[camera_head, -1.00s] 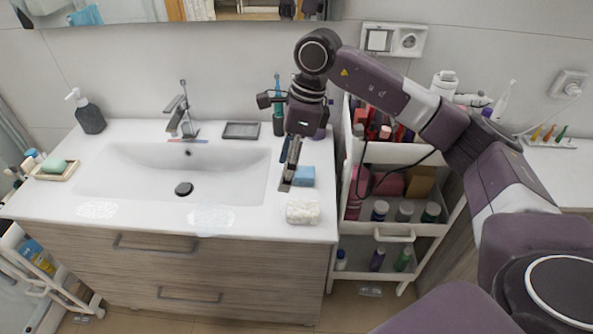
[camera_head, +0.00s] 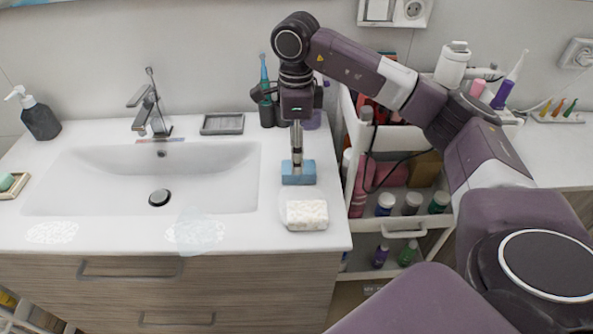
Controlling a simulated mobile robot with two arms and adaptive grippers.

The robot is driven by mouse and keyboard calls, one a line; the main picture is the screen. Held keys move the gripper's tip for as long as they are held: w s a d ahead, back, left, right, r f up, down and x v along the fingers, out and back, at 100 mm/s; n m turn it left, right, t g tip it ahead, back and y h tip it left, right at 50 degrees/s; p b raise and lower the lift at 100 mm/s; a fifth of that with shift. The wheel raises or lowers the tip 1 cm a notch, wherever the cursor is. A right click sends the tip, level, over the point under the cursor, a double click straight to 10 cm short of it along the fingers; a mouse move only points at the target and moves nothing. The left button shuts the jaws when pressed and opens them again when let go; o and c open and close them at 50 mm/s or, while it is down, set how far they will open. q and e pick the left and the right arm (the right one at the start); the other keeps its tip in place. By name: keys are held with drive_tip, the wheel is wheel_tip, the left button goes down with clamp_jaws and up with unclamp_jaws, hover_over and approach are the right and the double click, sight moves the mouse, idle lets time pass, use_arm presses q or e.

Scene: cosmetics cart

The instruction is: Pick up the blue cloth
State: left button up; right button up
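The blue cloth (camera_head: 299,180) is a small folded-looking blue block on the right end of the white sink counter. My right gripper (camera_head: 297,166) points straight down over it, with its fingertips at or just over the cloth's top and back part. The fingers show nearly edge-on as one narrow column, so the gap between them and any hold on the cloth cannot be told. My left gripper is not in view.
A white textured sponge-like block (camera_head: 307,214) lies just in front of the cloth. The sink basin (camera_head: 90,185) is to the left. A grey soap dish (camera_head: 222,123) and dark cup (camera_head: 267,112) stand behind. A shelved cart (camera_head: 372,222) stands to the right.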

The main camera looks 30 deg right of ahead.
drive_tip(key=shift+s+f, duration=0.2)
drive_tip(key=shift+f, duration=0.2)
drive_tip(key=f, duration=0.1)
drive_tip(key=f+p, duration=0.1)
drive_tip(key=f, duration=0.1)
drive_tip(key=shift+w+d+f+p, duration=0.1)
drive_tip(key=shift+d+f+p, duration=0.2)
drive_tip(key=shift+f, duration=0.65)
drive_tip(key=c, duration=1.3)
drive_tip(key=shift+o, duration=0.2)
drive_tip(key=shift+r, duration=0.15)
drive_tip(key=shift+w+r, duration=0.1)
drive_tip(key=shift+r, duration=0.55)
wheel_tip(320, 180, up, 8)
drive_tip(key=shift+r+b, duration=0.15)
drive_tip(key=shift+b, duration=0.7)
wheel_tip(320, 180, up, 10)
drive_tip(key=p, duration=0.1)
drive_tip(key=shift+p, duration=0.4)
